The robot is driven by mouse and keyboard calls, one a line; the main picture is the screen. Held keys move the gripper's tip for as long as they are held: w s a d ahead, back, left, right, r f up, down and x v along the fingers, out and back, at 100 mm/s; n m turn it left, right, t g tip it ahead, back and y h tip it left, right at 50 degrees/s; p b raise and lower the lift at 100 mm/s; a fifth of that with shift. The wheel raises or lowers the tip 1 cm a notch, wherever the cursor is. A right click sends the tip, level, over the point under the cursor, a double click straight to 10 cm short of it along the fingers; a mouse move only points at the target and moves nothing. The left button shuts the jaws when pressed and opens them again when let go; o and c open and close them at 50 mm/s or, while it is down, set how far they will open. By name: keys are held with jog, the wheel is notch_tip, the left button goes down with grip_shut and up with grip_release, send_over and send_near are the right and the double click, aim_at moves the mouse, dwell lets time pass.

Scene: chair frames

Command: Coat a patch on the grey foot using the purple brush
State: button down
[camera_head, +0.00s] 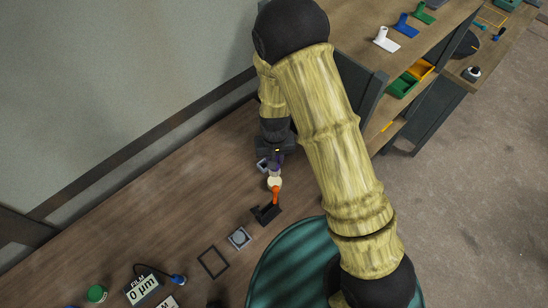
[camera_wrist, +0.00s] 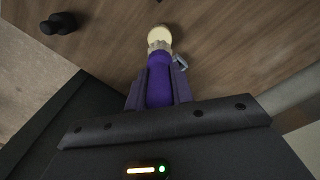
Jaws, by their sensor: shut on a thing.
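My gripper (camera_head: 276,158) is shut on the purple brush (camera_wrist: 160,80), low over the wooden bench. In the wrist view the purple handle sits between the jaws, and the round cream bristle head (camera_wrist: 159,38) points away from my gripper. In the head view the cream head (camera_head: 274,184) shows just below the jaws. A small grey piece (camera_head: 262,165) lies beside the jaws, partly hidden. A grey square piece (camera_head: 239,238) lies farther down the bench. I cannot tell which of these is the grey foot, or whether the bristles touch anything.
An orange piece (camera_head: 276,196) stands by a black holder (camera_head: 265,213), close to the brush head. A dark square frame (camera_head: 213,262), a film gauge reading 0 µm (camera_head: 143,289) and a green-capped jar (camera_head: 96,294) are at lower left. A shelf (camera_head: 420,45) stands at right.

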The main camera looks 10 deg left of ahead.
jog(key=shift+f, duration=0.1)
jog(key=shift+f+b, duration=2.35)
jog(key=shift+f, duration=0.6)
jog(key=shift+f+b, duration=0.4)
jog(key=shift+f, duration=0.15)
jog(key=shift+r, duration=0.1)
jog(key=shift+r+p, duration=2.75)
jog(key=shift+r, duration=0.75)
